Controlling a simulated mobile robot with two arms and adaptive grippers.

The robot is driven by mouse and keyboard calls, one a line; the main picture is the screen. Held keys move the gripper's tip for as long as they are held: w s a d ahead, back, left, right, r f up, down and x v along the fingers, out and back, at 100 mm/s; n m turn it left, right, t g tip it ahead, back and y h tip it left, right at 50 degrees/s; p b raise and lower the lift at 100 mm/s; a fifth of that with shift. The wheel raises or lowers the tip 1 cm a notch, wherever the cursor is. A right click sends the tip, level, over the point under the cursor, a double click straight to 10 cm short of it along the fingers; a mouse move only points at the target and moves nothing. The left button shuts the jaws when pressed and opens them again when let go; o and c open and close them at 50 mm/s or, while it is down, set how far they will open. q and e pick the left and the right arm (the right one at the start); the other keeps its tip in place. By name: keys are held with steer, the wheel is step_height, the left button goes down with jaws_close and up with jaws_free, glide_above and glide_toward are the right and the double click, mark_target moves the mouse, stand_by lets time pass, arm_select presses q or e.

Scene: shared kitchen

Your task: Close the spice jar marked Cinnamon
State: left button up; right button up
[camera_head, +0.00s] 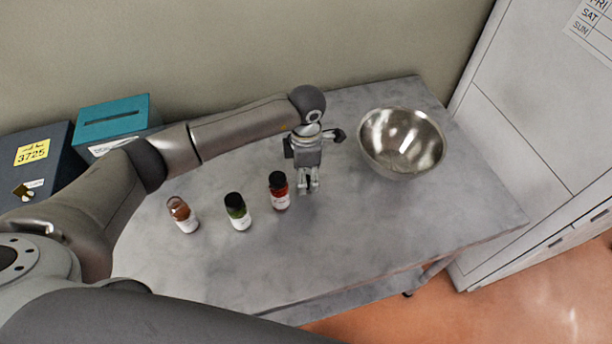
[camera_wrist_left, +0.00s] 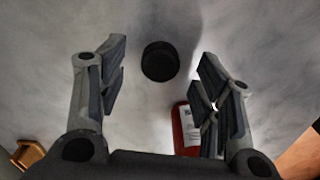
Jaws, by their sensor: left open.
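Three small spice jars stand on the grey table. The left one (camera_head: 182,214) has brown-orange contents and shows no black lid. A green jar (camera_head: 238,212) and a red jar (camera_head: 279,191) have black caps. Their label text is too small to read. My left gripper (camera_head: 308,187) is open, pointing down just right of the red jar. In the left wrist view, a round black lid (camera_wrist_left: 160,61) lies on the table ahead of the open fingers, between their lines. The red jar (camera_wrist_left: 183,128) shows beside the right finger, partly hidden. My right gripper is out of view.
A metal bowl (camera_head: 402,143) stands at the right rear of the table (camera_head: 400,230). A teal slotted box (camera_head: 112,120) and a dark box with a yellow note (camera_head: 36,155) are behind my left arm. The table's front middle is clear. A white cabinet stands right.

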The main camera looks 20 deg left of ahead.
arm_select(q)
steer(key=shift+f, duration=0.75)
steer(key=shift+c, duration=0.3)
steer(key=c, duration=0.7)
steer(key=shift+r, duration=0.1)
